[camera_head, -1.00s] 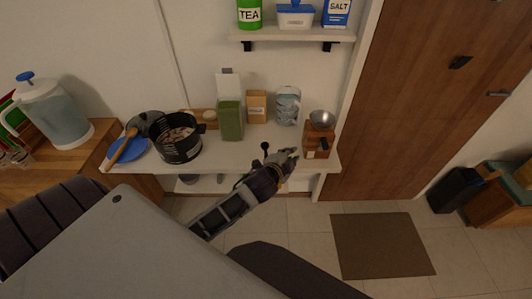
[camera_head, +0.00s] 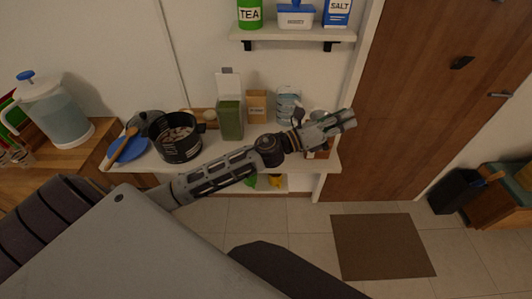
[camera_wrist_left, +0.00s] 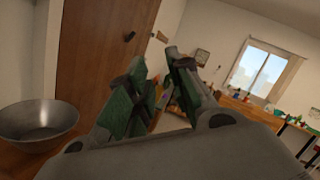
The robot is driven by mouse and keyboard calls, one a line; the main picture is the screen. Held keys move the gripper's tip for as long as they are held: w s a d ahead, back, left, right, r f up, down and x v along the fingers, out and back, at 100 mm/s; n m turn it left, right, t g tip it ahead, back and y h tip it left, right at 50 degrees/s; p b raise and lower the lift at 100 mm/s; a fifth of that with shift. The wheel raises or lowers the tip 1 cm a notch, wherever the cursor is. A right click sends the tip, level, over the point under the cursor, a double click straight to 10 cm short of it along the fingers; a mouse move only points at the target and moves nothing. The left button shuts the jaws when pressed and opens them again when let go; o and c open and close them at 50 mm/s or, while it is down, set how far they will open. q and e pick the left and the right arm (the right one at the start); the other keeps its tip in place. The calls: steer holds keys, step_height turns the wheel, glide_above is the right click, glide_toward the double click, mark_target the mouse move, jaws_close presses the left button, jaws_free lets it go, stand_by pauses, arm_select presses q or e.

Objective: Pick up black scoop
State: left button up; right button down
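I cannot make out a black scoop for certain in either view. My left gripper (camera_head: 340,122) is stretched over the right end of the white counter (camera_head: 225,150), in front of the wooden grinder (camera_head: 318,154), and hides much of it. In the left wrist view the two green-padded fingers (camera_wrist_left: 156,72) are apart with nothing between them. The grinder's metal bowl (camera_wrist_left: 38,122) is at the left of that view, beside the gripper and not touched. My right gripper is not in view.
A black pot (camera_head: 178,138), a blue plate (camera_head: 128,150), a green container (camera_head: 230,120), a brown packet (camera_head: 257,106) and a clear jar (camera_head: 286,104) stand on the counter. A wall shelf (camera_head: 290,35) is above. A wooden door (camera_head: 430,100) is at the right.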

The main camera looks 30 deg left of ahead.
arm_select(q)
steer(key=s+f+m+g, duration=0.2)
steer(key=f+m+g, duration=0.3)
steer(key=m, duration=0.6)
steer(key=s+f+m+g, duration=0.2)
steer(key=m+g, duration=0.5)
steer(key=m, duration=0.3)
steer(key=a+f+m+g+y, duration=0.1)
steer(key=a+y, duration=0.4)
steer(key=a, duration=0.8)
steer(key=a+f+m+g+y, duration=0.1)
steer(key=a+f+m+y, duration=0.2)
steer(key=a, duration=1)
steer(key=m+y, duration=0.3)
steer(key=shift+s+g+y, duration=0.2)
steer(key=shift+g+y, duration=0.1)
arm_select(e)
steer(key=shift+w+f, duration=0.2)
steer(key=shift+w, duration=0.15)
arm_select(q)
steer(key=shift+d, duration=0.1)
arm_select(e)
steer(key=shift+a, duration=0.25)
